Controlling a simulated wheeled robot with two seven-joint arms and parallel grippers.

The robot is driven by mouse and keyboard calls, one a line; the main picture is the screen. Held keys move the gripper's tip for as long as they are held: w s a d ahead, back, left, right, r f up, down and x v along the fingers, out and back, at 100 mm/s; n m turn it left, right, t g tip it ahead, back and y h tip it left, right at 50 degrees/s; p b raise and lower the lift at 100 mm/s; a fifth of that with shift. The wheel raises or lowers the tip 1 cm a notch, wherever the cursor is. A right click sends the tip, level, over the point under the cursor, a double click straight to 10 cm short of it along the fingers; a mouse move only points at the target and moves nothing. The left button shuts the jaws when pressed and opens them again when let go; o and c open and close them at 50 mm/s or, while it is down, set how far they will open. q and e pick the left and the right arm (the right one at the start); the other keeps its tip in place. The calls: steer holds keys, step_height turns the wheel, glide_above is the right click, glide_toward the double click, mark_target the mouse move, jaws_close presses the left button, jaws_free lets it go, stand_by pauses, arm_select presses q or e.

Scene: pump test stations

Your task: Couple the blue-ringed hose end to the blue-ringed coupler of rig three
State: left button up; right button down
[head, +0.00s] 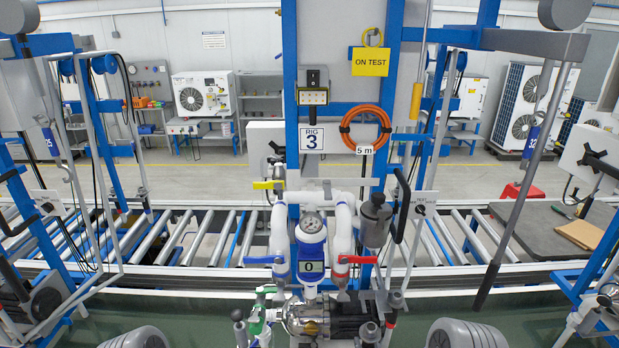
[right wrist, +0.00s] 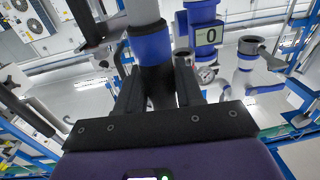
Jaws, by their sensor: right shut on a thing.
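My right gripper (right wrist: 158,95) is shut on the blue-ringed hose end (right wrist: 152,50) in the right wrist view; its dark fingers sit either side of the blue band. The grey hose (right wrist: 143,12) runs to the picture's top edge. The blue-ringed coupler (right wrist: 245,64) of rig three stands apart from it, to the right past the meter, its round mouth open and empty. In the head view the coupler (head: 280,270) is below the blue lever, left of the meter. I cannot clearly pick out my right gripper there among the rig's lower parts. My left gripper is not seen.
The blue meter (head: 311,268) reading 0 and the gauge (head: 312,223) stand between the white pipes. A red-lever valve (head: 355,260) is right of them, with a dark canister (head: 375,222) beyond. The pump (head: 310,320) crowds the space below.

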steer(key=w+a+f+n+g+y+b, duration=0.2)
steer(key=w+a+f+n+y+b, duration=0.25)
steer(key=w+a+b, duration=0.55)
steer(key=w+a+f+n+g+y+b, duration=0.2)
steer(key=w+a+f+n+y+b, duration=0.3)
steer(key=w+a+b, duration=0.6)
arm_select(q)
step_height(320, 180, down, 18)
steer(key=p, duration=0.4)
arm_select(e)
step_height(320, 180, up, 6)
steer(key=s+a+m+y, duration=0.1)
steer(key=s+m, duration=0.1)
steer(key=shift+s+a, duration=0.25)
steer(key=shift+a, duration=0.15)
arm_select(q)
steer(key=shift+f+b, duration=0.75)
steer(key=shift+b, duration=0.1)
arm_select(e)
steer(key=shift+f, duration=0.15)
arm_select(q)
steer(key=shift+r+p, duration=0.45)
arm_select(e)
steer(key=shift+r, duration=1.4)
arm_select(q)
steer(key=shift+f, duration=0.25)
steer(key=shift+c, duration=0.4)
arm_select(e)
steer(key=shift+r, duration=0.1)
